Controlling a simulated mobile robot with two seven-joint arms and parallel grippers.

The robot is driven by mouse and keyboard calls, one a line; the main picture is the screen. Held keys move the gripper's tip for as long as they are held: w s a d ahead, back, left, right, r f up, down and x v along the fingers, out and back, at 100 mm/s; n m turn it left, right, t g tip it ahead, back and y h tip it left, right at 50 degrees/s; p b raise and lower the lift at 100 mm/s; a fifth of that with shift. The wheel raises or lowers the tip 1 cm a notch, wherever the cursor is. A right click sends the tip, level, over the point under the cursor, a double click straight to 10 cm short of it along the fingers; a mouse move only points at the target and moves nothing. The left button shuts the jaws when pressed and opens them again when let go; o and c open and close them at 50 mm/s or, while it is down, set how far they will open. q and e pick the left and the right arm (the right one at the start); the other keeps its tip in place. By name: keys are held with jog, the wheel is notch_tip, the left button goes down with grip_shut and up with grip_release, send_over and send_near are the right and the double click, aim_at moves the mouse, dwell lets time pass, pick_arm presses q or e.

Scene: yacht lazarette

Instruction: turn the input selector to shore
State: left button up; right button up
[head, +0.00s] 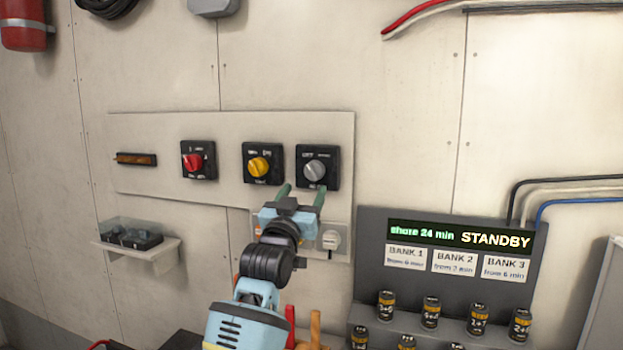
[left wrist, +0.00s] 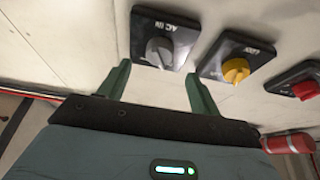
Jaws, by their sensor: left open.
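The selector with a grey knob (head: 314,171) sits on a black square plate at the right of the wall panel. In the left wrist view its plate reads something like "AC IN" and the grey knob (left wrist: 160,52) shows near the top. Its small position labels are too blurred to read, and I cannot tell its setting for sure. My left gripper (head: 304,189) is open and empty, just below the grey knob in the head view. In the left wrist view its green fingers (left wrist: 158,72) are spread to either side of the knob, apparently short of it. My right gripper is not in view.
A yellow knob (head: 259,167) and a red knob (head: 193,162) sit to the left on the same panel (head: 230,125). A socket plate (head: 331,240) is below. The display (head: 460,236) reads "shore 24 min STANDBY". A small shelf (head: 140,250) holds a clear box.

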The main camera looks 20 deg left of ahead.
aim_at(312, 176)
pick_arm(q)
jog(key=x, duration=0.5)
jog(key=shift+x, duration=0.75)
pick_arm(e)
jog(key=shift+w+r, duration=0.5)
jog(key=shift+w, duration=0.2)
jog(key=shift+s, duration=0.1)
pick_arm(q)
jog(key=c, duration=1)
